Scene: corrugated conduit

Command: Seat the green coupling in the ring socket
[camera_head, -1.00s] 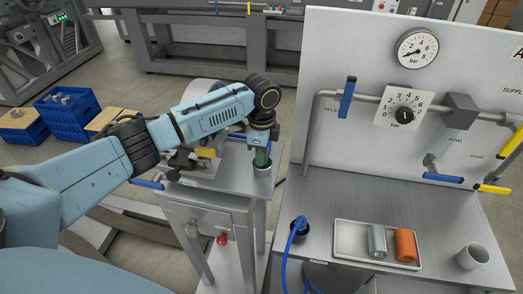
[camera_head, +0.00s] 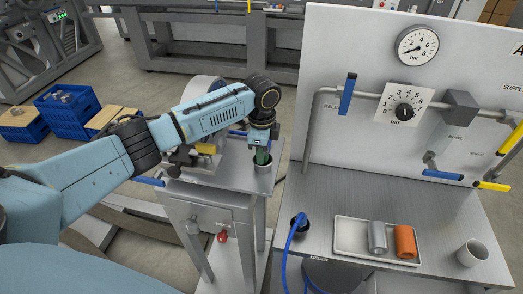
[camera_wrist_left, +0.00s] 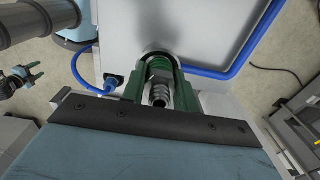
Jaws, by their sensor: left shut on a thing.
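The green coupling (camera_head: 262,157) is upright in my left gripper (camera_head: 262,150), with its lower end at the ring socket (camera_head: 263,170) on the grey stand. From the head view I cannot tell how deep it sits inside the ring. In the left wrist view my left gripper (camera_wrist_left: 159,88) is shut on the coupling, whose grey ribbed end (camera_wrist_left: 160,94) points at the camera. The dark ring (camera_wrist_left: 156,54) shows partly behind it; the rest is hidden. I do not recognise my right gripper in either view.
The bench at right holds a tray (camera_head: 340,249) with a grey piece (camera_head: 377,237) and an orange piece (camera_head: 405,243), a cup (camera_head: 471,253) and a blue hose plug (camera_head: 299,224). A panel with a gauge (camera_head: 417,45) rises behind it. The stand top (camera_head: 226,175) has free room.

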